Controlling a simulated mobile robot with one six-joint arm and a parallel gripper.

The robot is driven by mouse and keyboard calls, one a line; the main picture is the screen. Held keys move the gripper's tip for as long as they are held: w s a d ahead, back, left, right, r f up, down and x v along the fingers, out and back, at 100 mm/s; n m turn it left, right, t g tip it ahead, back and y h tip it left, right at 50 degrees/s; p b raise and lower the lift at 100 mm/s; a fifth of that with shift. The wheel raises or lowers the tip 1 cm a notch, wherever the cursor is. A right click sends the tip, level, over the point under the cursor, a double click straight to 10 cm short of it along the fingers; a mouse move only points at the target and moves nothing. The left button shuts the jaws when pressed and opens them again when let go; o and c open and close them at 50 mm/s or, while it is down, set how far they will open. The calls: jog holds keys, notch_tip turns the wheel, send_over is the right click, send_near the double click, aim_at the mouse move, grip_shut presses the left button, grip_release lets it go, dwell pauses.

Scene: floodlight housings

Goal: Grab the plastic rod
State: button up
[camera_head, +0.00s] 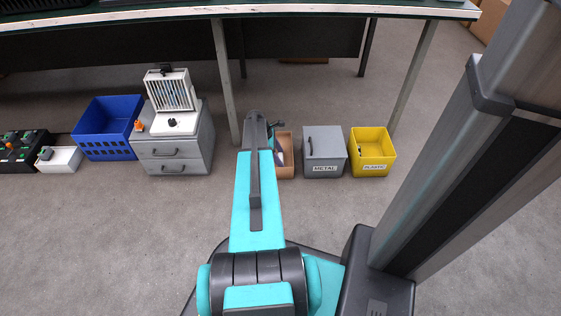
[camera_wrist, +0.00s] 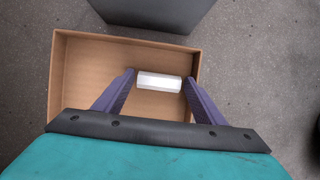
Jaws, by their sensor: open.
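The plastic rod (camera_wrist: 159,81) is a short white cylinder lying in an open cardboard box (camera_wrist: 85,68) in the wrist view. My gripper (camera_wrist: 158,78) is open above the box, with one purple finger at each end of the rod. The left finger looks very close to the rod's left end and the right finger close to its right end; I cannot tell whether they touch it. In the head view the cardboard box (camera_head: 286,160) is partly hidden behind my arm, and the rod does not show.
A grey METAL bin (camera_head: 324,150) and a yellow PLASTIC bin (camera_head: 372,153) stand right of the box. A grey drawer unit (camera_head: 174,150) and a blue crate (camera_head: 105,127) stand left. A workbench (camera_head: 300,8) overhangs behind, with a leg (camera_head: 227,80) near my arm.

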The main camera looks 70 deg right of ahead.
jog(key=c, duration=0.8)
jog(key=shift+r, duration=0.1)
jog(key=shift+r+p, duration=0.5)
jog(key=shift+r, duration=0.2)
jog(key=shift+s+a+r+p, duration=0.1)
jog(key=shift+a+r+p, duration=0.1)
jog(key=shift+r+p, duration=0.3)
jog(key=shift+a+r+p, duration=0.15)
jog(key=shift+r+p, duration=0.15)
jog(key=shift+r, duration=0.4)
jog(key=s+a+r+p, duration=0.1)
jog(key=s+a+p, duration=0.3)
jog(key=a, duration=1)
jog(key=shift+s+a, duration=0.15)
jog(key=shift+s, duration=0.6)
